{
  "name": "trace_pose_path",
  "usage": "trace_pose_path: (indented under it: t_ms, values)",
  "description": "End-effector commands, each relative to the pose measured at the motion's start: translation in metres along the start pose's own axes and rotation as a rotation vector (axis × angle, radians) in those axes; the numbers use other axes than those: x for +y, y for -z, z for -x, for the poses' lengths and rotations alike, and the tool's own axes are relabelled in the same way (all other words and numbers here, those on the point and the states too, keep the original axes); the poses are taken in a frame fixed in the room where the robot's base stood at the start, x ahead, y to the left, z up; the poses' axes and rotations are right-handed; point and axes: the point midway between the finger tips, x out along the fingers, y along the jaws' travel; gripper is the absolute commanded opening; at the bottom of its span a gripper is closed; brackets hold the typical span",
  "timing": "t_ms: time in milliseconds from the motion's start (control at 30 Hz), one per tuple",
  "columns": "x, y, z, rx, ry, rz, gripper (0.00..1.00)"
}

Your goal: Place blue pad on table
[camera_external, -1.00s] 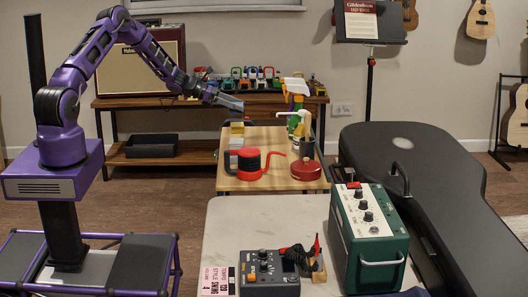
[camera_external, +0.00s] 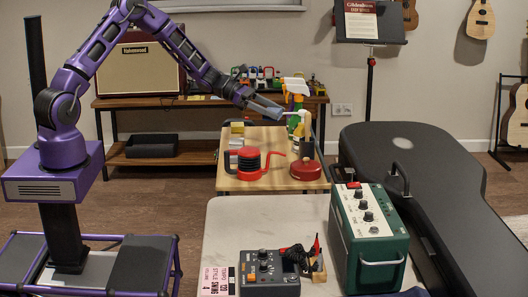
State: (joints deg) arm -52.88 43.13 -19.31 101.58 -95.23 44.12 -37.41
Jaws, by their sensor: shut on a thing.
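My gripper (camera_external: 266,106) is shut on a small, flat blue-grey thing, which looks like the blue pad (camera_external: 268,102). It is hard to tell apart from the fingers at this size. My gripper is in the air above the far part of the small wooden table (camera_external: 228,184), left of the spray bottle and pump bottle. A second table (camera_external: 222,226) with a pale top stands nearer the camera. I cannot see the pad's underside.
The wooden table bears a red-and-black round tool (camera_external: 249,160), a red tin (camera_external: 305,169), a yellow block (camera_external: 237,128), a pump bottle (camera_external: 307,130) and a green-and-yellow spray bottle (camera_external: 296,92). A green amplifier (camera_external: 368,235) and a grey pedal (camera_external: 268,272) stand on the pale table.

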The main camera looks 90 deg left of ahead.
Motion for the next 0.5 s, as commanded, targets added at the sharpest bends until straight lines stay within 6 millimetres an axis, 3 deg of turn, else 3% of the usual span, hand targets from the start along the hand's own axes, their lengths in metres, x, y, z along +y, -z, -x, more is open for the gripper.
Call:
trace_pose_path:
  t_ms: [33, 200, 400, 500]
  values:
    - [-0.028, -0.006, -0.016, 0.001, 0.040, -0.014, 0.22]
    - [-0.111, -0.020, -0.054, 0.002, 0.154, -0.060, 0.22]
    - [-0.206, -0.028, -0.081, 0.009, 0.275, -0.110, 0.22]
    - [-0.239, -0.029, -0.086, 0.012, 0.317, -0.129, 0.22]
